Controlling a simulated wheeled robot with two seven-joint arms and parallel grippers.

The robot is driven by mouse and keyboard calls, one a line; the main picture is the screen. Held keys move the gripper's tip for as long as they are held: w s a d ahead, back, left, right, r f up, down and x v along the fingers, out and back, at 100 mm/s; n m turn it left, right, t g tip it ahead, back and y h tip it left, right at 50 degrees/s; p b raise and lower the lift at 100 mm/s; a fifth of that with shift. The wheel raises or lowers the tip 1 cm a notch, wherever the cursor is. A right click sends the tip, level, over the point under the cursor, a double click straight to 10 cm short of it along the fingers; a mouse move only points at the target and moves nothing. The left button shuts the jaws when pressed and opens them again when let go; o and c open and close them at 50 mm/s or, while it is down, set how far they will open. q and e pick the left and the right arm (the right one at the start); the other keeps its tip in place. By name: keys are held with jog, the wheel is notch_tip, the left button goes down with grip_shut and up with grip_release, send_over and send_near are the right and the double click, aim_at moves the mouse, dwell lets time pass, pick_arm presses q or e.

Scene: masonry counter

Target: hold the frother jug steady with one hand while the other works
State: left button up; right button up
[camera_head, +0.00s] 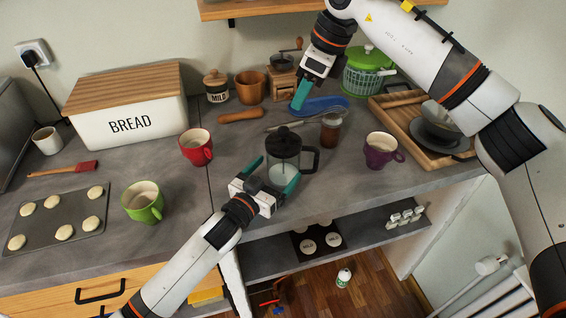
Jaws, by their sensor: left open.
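The frother jug (284,148) has a black lid and knob, a clear body with pale contents low down, and a black handle on its right. It stands upright on the grey counter. My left gripper (279,168) is open at the jug's front, with one teal finger to the left of its body and the other across its lower right. I cannot tell whether the fingers touch it. My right gripper (298,104) is behind the jug, above the counter near a blue spoon rest (325,105). Its fingers overlap in this view, so its opening is hidden.
A brown jar (331,130) and purple mug (380,151) stand right of the jug. A red mug (195,148) and green mug (142,203) are left. A wooden tray (462,154) holds dark dishes. The counter's front edge is close below the jug.

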pick_arm(q)
jog(key=shift+x, duration=2.4)
jog(key=c, duration=1.3)
jog(key=shift+c, duration=0.2)
pick_arm(e)
jog(key=shift+o, duration=0.4)
